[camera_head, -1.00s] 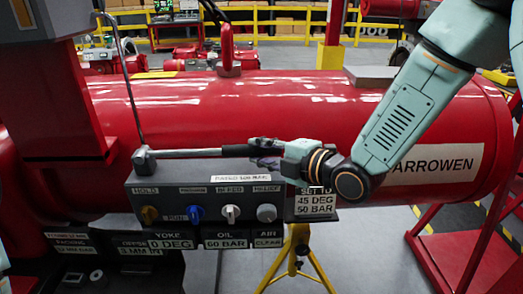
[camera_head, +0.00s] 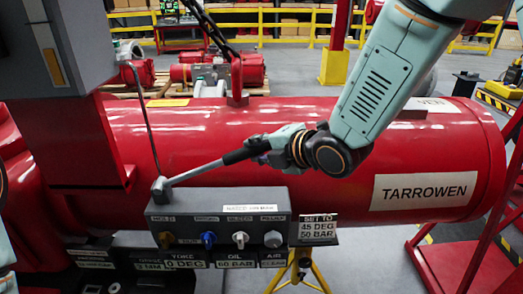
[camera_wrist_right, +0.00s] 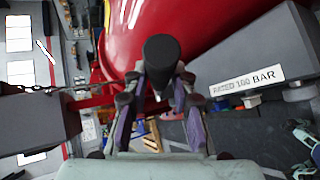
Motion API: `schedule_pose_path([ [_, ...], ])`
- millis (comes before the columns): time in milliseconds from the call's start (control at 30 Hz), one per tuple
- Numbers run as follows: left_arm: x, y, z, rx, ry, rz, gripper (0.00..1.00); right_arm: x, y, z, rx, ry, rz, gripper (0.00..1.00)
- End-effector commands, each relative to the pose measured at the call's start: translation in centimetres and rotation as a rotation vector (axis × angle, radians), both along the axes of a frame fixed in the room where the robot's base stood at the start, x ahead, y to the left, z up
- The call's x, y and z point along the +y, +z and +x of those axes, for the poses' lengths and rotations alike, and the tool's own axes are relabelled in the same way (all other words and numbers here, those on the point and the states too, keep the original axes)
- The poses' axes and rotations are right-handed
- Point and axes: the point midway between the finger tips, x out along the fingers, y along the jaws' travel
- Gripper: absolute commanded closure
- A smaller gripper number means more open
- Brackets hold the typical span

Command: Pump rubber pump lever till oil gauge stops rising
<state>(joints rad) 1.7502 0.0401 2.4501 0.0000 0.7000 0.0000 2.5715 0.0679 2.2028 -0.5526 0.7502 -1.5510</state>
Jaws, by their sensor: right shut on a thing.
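The pump lever (camera_head: 205,168) is a grey rod with a black rubber grip (camera_head: 240,155). It rises to the right from a pivot block at the left end of the grey control box (camera_head: 218,210). My right gripper (camera_head: 258,147) is shut on the grip near its upper end. In the right wrist view the black grip (camera_wrist_right: 160,52) stands between my right gripper's fingers (camera_wrist_right: 160,95). The oil readout (camera_head: 235,264) below the box appears to show 60 BAR. My left gripper is not visible; only bits of my left arm show at the left edge.
The red cylinder (camera_head: 330,130) lies behind the lever. The box front carries several knobs, among them a blue one (camera_head: 208,239). A sign (camera_head: 318,228) reads 45 DEG, 50 BAR. A red stand (camera_head: 480,240) is at the right.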

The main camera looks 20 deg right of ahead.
Motion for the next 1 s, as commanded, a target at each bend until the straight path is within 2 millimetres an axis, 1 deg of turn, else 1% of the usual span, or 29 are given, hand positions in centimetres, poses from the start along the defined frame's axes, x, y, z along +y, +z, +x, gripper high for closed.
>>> schedule_pose_path([
  [33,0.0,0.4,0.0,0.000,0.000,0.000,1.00,0.1,0.9,0.2,-0.009,0.000,-0.007,1.00],
  [67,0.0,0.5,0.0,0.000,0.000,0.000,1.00,0.1,1.0,0.2,-0.009,0.001,-0.011,1.00],
  [433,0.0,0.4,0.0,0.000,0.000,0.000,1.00,0.0,0.8,0.2,-0.004,-0.002,-0.016,1.00],
  [467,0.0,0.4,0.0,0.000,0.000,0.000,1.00,0.0,0.8,0.2,-0.004,-0.002,-0.016,0.73],
  [567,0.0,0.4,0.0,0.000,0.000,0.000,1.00,-0.1,0.8,0.1,-0.002,-0.002,-0.016,0.65],
  [867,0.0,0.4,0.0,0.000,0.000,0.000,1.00,-0.1,0.7,0.0,0.003,-0.002,-0.018,0.65],
  [1000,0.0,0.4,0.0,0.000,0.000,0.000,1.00,-0.6,1.3,-1.0,0.003,-0.005,-0.016,0.65],
])
